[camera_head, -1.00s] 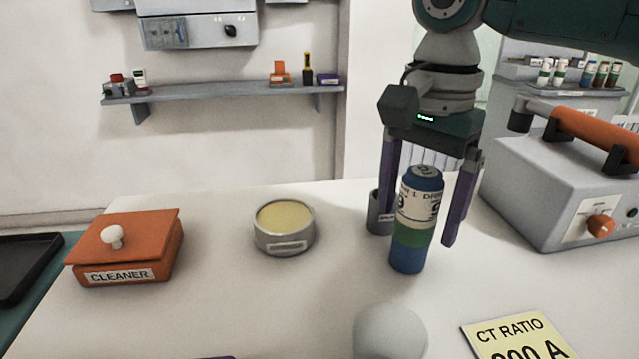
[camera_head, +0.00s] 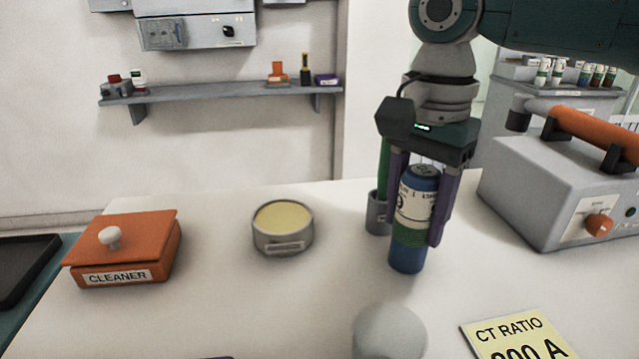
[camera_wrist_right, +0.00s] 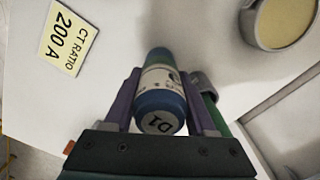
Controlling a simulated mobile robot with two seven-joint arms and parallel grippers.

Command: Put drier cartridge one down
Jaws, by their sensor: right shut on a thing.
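Drier cartridge one (camera_head: 408,255) is a blue cylinder with a white label and a green band, standing upright on the white table in the head view. In the right wrist view its blue top (camera_wrist_right: 158,122) is marked D1. My right gripper (camera_head: 424,240) points down from above and is shut on it, one finger on each side. The cartridge's foot appears to rest on the table. My left gripper is not in view.
A grey holder (camera_head: 377,218) with a green rod stands just left of the cartridge. A round tin (camera_head: 283,240), an orange CLEANER box (camera_head: 128,250), a pale knob (camera_head: 390,333) and a CT RATIO card (camera_head: 520,340) are around. A grey case (camera_head: 560,190) stands right.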

